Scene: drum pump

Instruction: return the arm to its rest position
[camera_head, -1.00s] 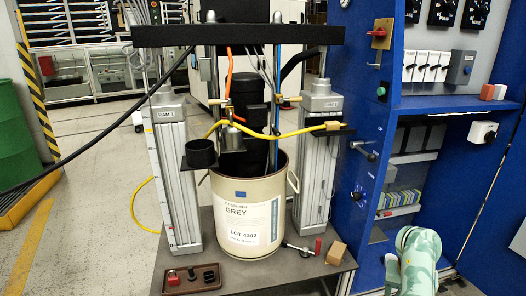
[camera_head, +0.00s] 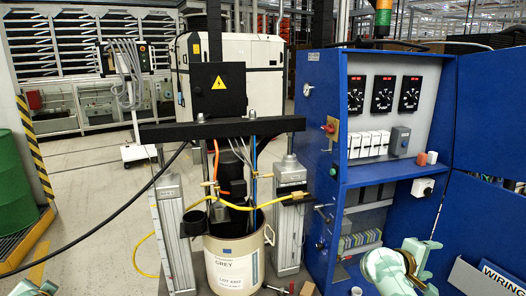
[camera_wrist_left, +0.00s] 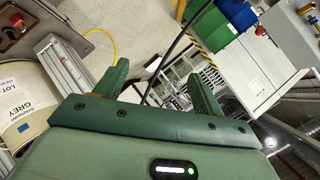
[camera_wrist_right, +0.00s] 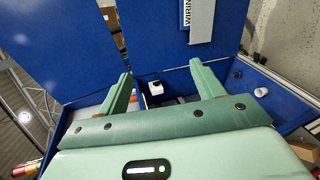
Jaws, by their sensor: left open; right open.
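My right gripper (camera_wrist_right: 161,70) is open and empty in the right wrist view, in front of the blue cabinet (camera_wrist_right: 75,55), with nothing between its fingers. In the head view my right arm and gripper (camera_head: 421,256) show at the lower right, before the cabinet (camera_head: 318,150). My left gripper (camera_wrist_left: 158,66) is open and empty in the left wrist view, with floor beyond its fingers. In the head view only a bit of my left arm shows at the bottom left corner. The grey-labelled drum (camera_head: 232,262) stands under the pump's black crossbeam (camera_head: 225,128); it also shows in the left wrist view (camera_wrist_left: 28,100).
A yellow hose (camera_head: 160,232) and a black cable (camera_head: 90,232) hang left of the drum. A green barrel (camera_head: 15,180) stands at the far left. Open floor lies left of the pump.

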